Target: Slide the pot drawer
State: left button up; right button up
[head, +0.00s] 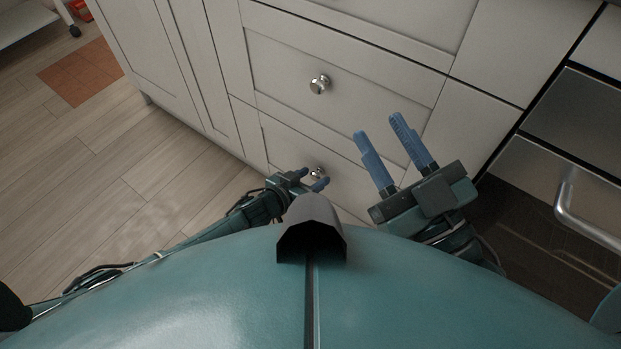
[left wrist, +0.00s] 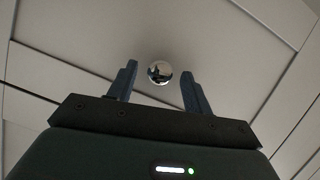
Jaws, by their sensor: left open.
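The white cabinet has a drawer front (head: 280,140) low down with a round metal knob (head: 317,171). My left gripper (head: 312,177) is open at this lower knob. In the left wrist view the shiny knob (left wrist: 159,72) shows between the two blue fingertips of the left gripper (left wrist: 158,82); whether they touch it cannot be told. The lower drawer looks closed; its bottom part is hidden by my body. My right gripper (head: 378,126) is open and empty, in front of the cabinet to the right.
Another closed drawer (head: 360,95) with its own round knob (head: 319,84) is above. A dark-glass appliance with a metal bar handle (head: 575,210) stands at the right. Wooden floor (head: 110,190) is free at the left, with an orange mat (head: 80,72) farther back.

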pick_arm(q)
jog(key=shift+c, duration=0.4)
grip_shut()
